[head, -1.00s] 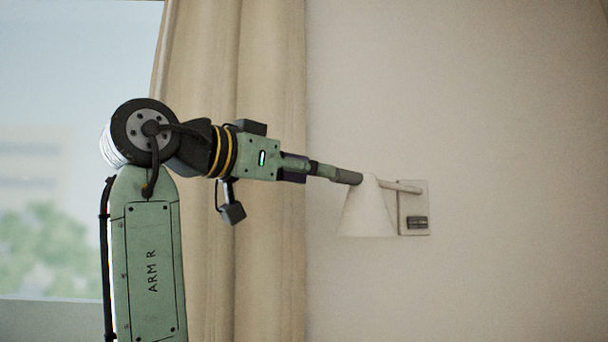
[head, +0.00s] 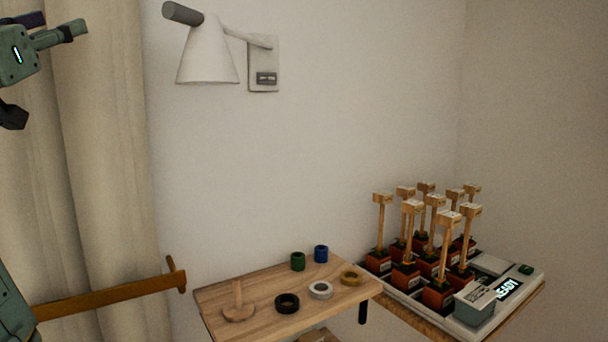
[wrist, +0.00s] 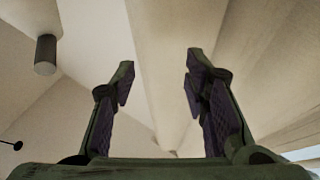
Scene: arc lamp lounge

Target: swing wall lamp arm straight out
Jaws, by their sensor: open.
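The wall lamp has a white cone shade (head: 207,55) and a thin pale arm (head: 247,38) that joins a wall plate (head: 263,75). In the head view the arm extends left from the plate; its exact angle to the wall is hard to tell. A dark grey cylindrical end (head: 183,13) sticks out left above the shade. My gripper (head: 84,29) is left of it, apart from the lamp, at the picture's left edge. In the wrist view my gripper (wrist: 160,60) is open and empty, with purple pads. A dark grey cylinder (wrist: 45,55) shows left of the fingers.
Below the lamp is a wooden table (head: 255,290) with several tape-like rings and a peg stand (head: 238,305). To its right, a white tray unit (head: 530,285) holds several potted wooden posts. A cream curtain (head: 90,150) hangs at left. The wall between lamp and table is clear.

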